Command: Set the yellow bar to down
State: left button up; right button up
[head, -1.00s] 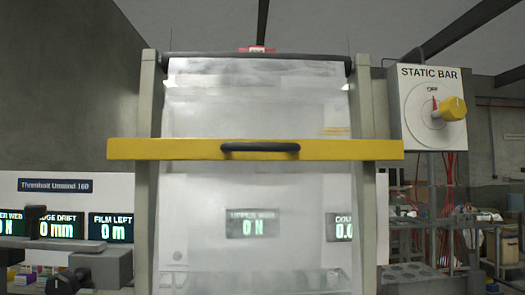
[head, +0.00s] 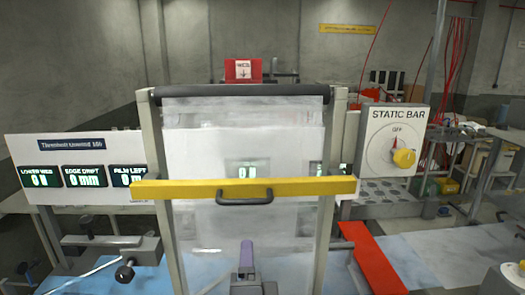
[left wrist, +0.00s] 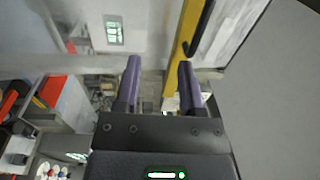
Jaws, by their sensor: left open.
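The yellow bar (head: 170,190) lies across the upright frame in the head view, in front of a cloudy film sheet (head: 280,145). A dark handle (head: 244,200) is at its middle. My left gripper (head: 246,243) is below the handle and apart from it, one purple finger showing. In the left wrist view the left gripper (left wrist: 160,75) is open with two purple fingers and nothing held. The yellow bar (left wrist: 185,38) shows beyond the right-hand finger, with its dark handle (left wrist: 200,28) beside it. My right gripper is not in view.
A display panel (head: 70,165) is on the left. A red sign (head: 243,70) rises behind the black top roller (head: 240,91). A red plate (head: 372,258) lies at lower right.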

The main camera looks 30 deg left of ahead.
aim_at(243, 204)
pick_arm(q)
jog(key=shift+t+y, duration=0.4)
jog(key=shift+y, duration=0.2)
jog(key=w+a+r, duration=0.1)
jog(key=w+r, duration=0.1)
jog(key=w+a+r, duration=0.1)
jog(key=w+a, duration=0.1)
jog(key=w+a+r, duration=0.1)
jog(key=w+r, duration=0.1)
jog(key=shift+a+r, duration=0.2)
jog(key=shift+r, duration=0.15)
jog(key=shift+w+a, duration=0.25)
jog(key=shift+w, duration=0.25)
grip_shut()
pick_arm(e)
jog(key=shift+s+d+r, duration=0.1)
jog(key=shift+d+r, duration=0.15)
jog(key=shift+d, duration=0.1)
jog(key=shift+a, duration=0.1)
